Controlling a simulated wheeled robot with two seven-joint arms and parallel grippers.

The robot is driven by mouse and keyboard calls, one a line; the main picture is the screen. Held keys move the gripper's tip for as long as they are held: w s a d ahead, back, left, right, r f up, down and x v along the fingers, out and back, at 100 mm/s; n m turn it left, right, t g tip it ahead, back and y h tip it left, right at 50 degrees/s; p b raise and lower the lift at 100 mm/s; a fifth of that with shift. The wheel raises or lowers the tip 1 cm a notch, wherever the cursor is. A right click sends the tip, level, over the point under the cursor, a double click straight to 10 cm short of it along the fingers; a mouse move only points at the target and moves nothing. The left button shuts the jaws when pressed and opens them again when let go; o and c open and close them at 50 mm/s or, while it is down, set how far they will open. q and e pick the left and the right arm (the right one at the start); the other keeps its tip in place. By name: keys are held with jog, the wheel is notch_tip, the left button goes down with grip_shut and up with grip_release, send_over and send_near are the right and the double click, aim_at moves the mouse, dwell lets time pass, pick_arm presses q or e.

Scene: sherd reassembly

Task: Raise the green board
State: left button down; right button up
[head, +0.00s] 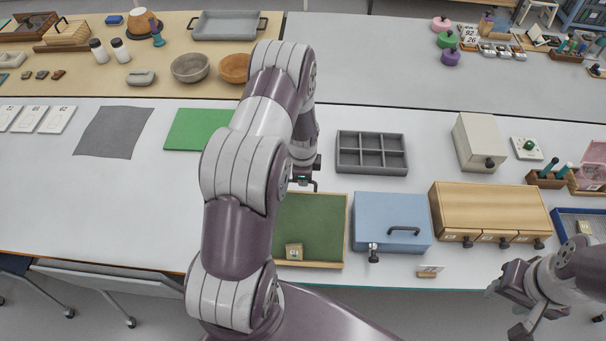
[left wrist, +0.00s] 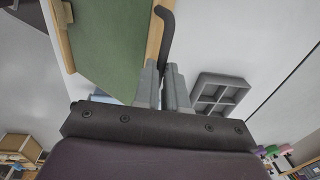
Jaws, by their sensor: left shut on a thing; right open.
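The green board (head: 318,225) has a light wooden frame and sits near the table's front edge, partly hidden behind my left arm. I cannot tell whether it is tilted. My left gripper (head: 305,183) is at the board's far edge. In the left wrist view the left gripper (left wrist: 162,88) is shut on a dark bent handle (left wrist: 166,30) beside the wooden frame of the green board (left wrist: 110,45). My right gripper (head: 506,312) is open and empty at the lower right, apart from the board.
A small tan block (head: 293,251) is at the board's near edge. A blue box (head: 390,215) stands close to its right. A grey compartment tray (head: 372,152) lies behind. A flat green sheet (head: 190,129) and a grey sheet (head: 112,132) lie left. The left front table is clear.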

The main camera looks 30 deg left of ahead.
pick_arm(q)
jog(key=shift+s+d+f, duration=0.2)
jog(key=shift+s+f, duration=0.05)
jog(key=shift+s, duration=0.2)
jog(key=shift+s+d+f, duration=0.15)
jog(key=shift+s+f, duration=0.1)
jog(key=shift+s, duration=0.15)
jog(key=c, duration=1.2)
grip_release()
jog(key=shift+d+r, duration=0.1)
jog(key=shift+r, duration=0.1)
jog(key=shift+w+r, duration=0.1)
jog(key=shift+w, duration=0.15)
jog(key=shift+r, duration=0.1)
jog(key=shift+r, duration=0.2)
jog(key=r+b, duration=0.1)
jog(key=r, duration=0.3)
jog(key=r+b, duration=0.1)
jog(key=r, duration=0.7)
jog(key=shift+s+d+b, duration=0.1)
jog(key=shift+s+b, duration=0.3)
